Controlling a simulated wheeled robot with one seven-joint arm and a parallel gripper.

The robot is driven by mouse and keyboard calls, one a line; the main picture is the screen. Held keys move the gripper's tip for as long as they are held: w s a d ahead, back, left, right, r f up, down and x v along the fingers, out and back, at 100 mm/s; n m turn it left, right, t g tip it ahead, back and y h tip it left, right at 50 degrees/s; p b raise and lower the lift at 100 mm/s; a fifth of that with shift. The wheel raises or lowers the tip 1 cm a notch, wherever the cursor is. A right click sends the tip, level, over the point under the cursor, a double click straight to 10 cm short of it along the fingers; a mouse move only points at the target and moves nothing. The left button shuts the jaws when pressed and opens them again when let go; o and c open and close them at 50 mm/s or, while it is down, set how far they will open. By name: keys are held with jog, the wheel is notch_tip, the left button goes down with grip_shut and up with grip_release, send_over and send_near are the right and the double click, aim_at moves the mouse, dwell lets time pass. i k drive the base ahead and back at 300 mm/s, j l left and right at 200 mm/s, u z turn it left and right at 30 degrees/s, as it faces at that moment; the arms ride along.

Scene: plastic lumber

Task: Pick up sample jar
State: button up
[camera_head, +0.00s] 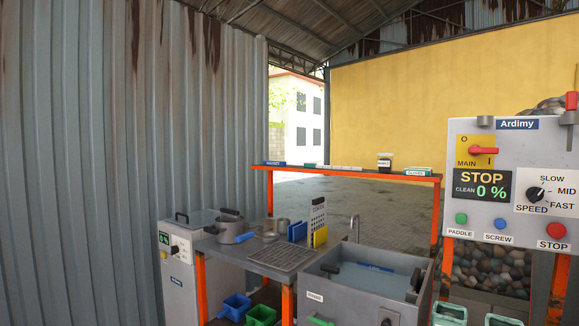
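A small jar with a dark lid and a white label (384,163) stands upright on the orange-edged shelf (340,172), right of the shelf's middle. It looks like the sample jar, but the label is too small to read surely. Nothing visible touches it. My gripper is not in view.
Below the shelf, a grey counter (262,250) holds a pot (232,228), a grater-like tool (318,215) and a drain rack. A grey tank (345,300) stands in front, with a control panel (512,185) at right. Small boxes flank the jar on the shelf.

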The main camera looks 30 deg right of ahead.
aim_at(385, 159)
jog(key=i+j+u, duration=0.15)
jog(key=i, duration=0.45)
jog(key=i+u, duration=0.1)
jog(key=i, duration=0.45)
jog(key=i+z, duration=0.3)
jog(key=z, duration=0.15)
jog(key=i+j+z, duration=0.25)
jog(key=z, duration=0.15)
jog(key=i+j+z, duration=0.2)
jog(key=z, duration=0.25)
